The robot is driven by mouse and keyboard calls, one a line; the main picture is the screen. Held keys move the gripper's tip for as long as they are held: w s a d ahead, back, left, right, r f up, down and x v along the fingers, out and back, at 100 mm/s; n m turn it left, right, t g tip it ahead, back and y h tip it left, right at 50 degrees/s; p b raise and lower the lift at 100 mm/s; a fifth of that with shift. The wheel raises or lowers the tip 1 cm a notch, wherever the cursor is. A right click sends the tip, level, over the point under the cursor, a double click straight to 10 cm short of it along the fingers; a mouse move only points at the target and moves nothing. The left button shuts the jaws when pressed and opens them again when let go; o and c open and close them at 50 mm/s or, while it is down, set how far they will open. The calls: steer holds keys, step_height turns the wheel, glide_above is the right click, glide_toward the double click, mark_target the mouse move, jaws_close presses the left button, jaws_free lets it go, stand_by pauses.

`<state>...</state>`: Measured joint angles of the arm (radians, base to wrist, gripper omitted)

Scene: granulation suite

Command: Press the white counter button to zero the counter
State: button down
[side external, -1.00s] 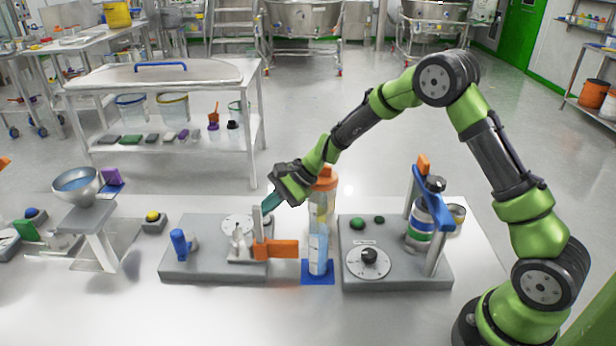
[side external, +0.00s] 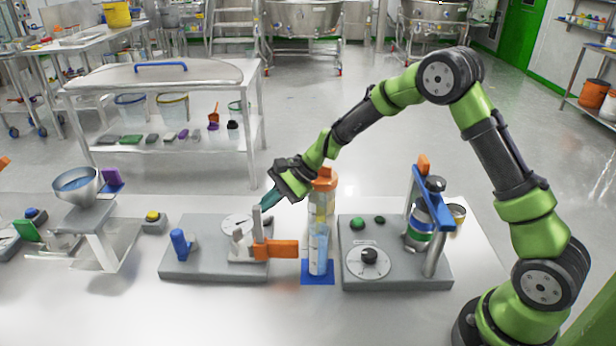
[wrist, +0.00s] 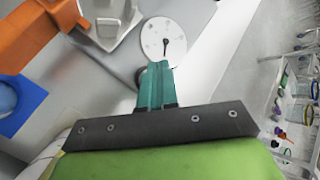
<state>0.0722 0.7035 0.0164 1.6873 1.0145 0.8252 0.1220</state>
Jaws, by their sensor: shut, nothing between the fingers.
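My gripper (side external: 265,201) is shut and empty, with teal fingers angled down above the left grey base (side external: 185,266), close to its white dial (side external: 237,223). In the wrist view, the fingertips (wrist: 156,66) show just below the white dial (wrist: 153,33), which has a dark pointer. A small greyish round part (wrist: 139,76) is partly hidden behind the fingers; I cannot tell if it is the white counter button. I cannot clearly make out that button in either view. Contact between fingers and base cannot be told.
An upright pale post (side external: 257,221) and an orange block (side external: 276,249) stand near my fingers. A blue knob (side external: 180,243) is at the base's left. A clear orange-topped column (side external: 318,240) and a second grey base (side external: 400,282) stand to the right.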

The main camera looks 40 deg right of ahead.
mark_target(269, 217)
steer(key=shift+r, duration=0.2)
steer(key=shift+r, duration=2.5)
steer(key=s+d+r+n+h, duration=0.2)
steer(key=s+r+n, duration=0.2)
steer(key=s, duration=0.6)
steer(key=s+d+r+n+t+h, duration=0.1)
steer(key=s+d+r+n, duration=0.1)
steer(key=s+r, duration=0.3)
steer(key=s+d+r+n+t+h, duration=0.1)
steer(key=s+r+n, duration=0.3)
steer(key=s, duration=1)
steer(key=shift+s+d+r+n+h, duration=0.2)
steer(key=shift+s+d+n+h, duration=0.25)
steer(key=shift+n+h, duration=0.35)
steer(key=c, duration=1.8)
jaws_free()
steer(key=shift+w, duration=0.15)
